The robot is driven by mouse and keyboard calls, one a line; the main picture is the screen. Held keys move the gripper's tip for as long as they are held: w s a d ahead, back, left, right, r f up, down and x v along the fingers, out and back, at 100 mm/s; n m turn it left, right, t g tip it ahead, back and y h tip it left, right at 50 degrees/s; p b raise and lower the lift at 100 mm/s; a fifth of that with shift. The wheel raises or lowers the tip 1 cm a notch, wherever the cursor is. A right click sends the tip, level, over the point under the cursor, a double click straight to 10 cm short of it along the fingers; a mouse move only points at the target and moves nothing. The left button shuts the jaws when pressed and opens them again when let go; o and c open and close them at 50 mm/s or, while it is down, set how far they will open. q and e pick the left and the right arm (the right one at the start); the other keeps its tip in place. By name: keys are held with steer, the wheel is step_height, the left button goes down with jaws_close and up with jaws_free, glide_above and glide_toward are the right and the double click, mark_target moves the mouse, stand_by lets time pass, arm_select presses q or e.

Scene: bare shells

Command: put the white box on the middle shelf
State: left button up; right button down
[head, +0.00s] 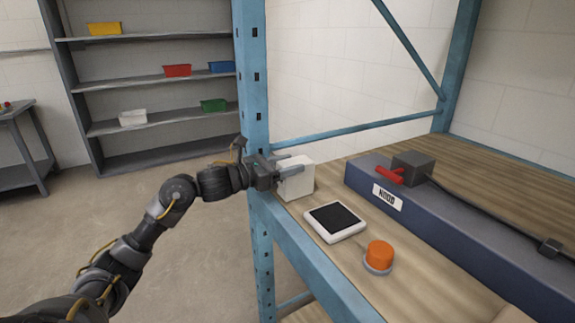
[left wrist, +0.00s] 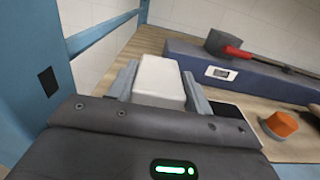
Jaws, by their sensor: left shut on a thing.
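The white box (head: 297,184) is at the left end of a wooden shelf board (head: 425,285) on a blue rack. My left gripper (head: 290,168) is shut on the white box, with one finger on each side. In the left wrist view the white box (left wrist: 160,80) sits between the two fingers (left wrist: 159,84). I cannot tell whether its bottom touches the board. My right gripper is not in view.
A dark-screened white device (head: 335,222), an orange knob (head: 379,256) and a long blue-grey unit (head: 440,222) with a red lever (head: 390,175) are on the board. A blue post (head: 252,80) stands beside my gripper. Grey shelves (head: 150,80) with coloured bins stand behind.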

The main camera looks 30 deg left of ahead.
arm_select(q)
steer(key=o, duration=1)
steer(key=shift+f, duration=0.1)
steer(key=shift+o, duration=0.5)
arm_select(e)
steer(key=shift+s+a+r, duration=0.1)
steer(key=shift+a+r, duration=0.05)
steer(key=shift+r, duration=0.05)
arm_select(q)
steer(key=b+v, duration=0.1)
steer(key=v, duration=0.3)
steer(key=shift+w+f, duration=0.1)
steer(key=shift+f, duration=0.05)
steer(key=b+v, duration=0.2)
steer(key=v, duration=0.6)
steer(key=shift+r, duration=0.35)
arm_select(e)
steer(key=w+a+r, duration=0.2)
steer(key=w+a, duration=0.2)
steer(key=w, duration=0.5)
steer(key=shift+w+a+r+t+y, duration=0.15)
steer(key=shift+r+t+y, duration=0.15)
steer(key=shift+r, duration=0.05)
